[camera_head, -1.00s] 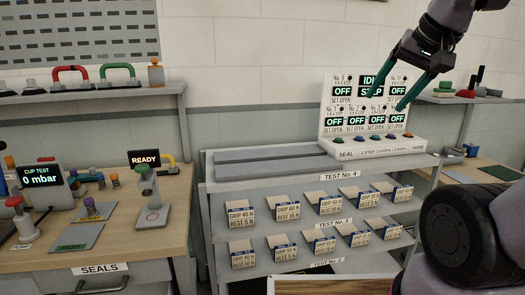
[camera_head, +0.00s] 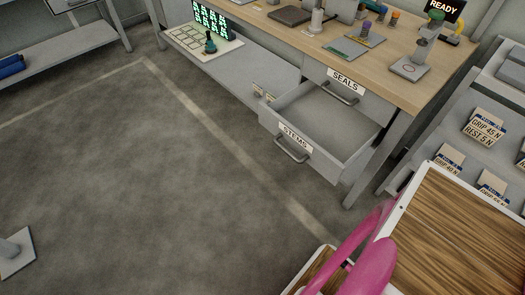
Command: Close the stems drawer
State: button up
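The stems drawer (camera_head: 318,162) is pulled out from under the workbench, in the middle of the camera_head view. It is a grey drawer with a STEMS label and a bar handle (camera_head: 291,151) on its front. Its inside looks empty where I see it. The seals drawer (camera_head: 372,98) is above it and looks shut. My gripper is not in view now.
The wooden workbench top (camera_head: 395,85) carries small devices. A lower shelf (camera_head: 245,75) holds a keypad panel. Grey floor (camera_head: 150,180) in front of the drawer is clear. A rack with labelled boxes (camera_head: 482,127) stands right. A wood-topped, white-edged surface (camera_head: 460,225) and pink curved shape (camera_head: 372,268) are close by.

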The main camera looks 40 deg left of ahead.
aim_at(328, 135)
jog(key=u, duration=1.65)
